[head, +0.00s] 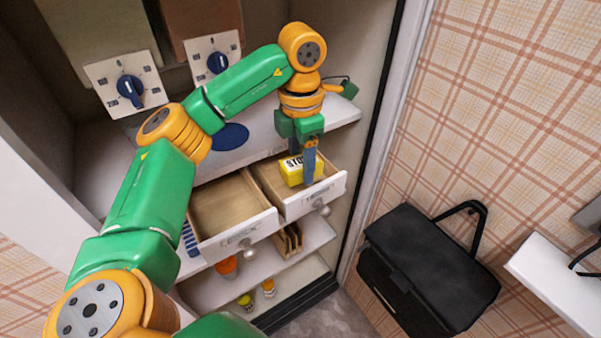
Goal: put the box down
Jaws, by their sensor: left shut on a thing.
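A small yellow box (291,172) with dark lettering is in the head view, at the right-hand open drawer (327,189) of the cabinet. My left gripper (309,178) points down over that drawer and is shut on the yellow box. The box sits within the drawer's outline; I cannot tell whether it touches the drawer floor. The gripper's blue fingers hide part of the box's right side. My right gripper is not in view.
A second open drawer (233,208) to the left looks empty. A shelf (342,114) with a blue disc (231,137) lies above the drawers. Lower shelves hold small items. A black bag (430,262) hangs at the right, beside a white ledge (555,282).

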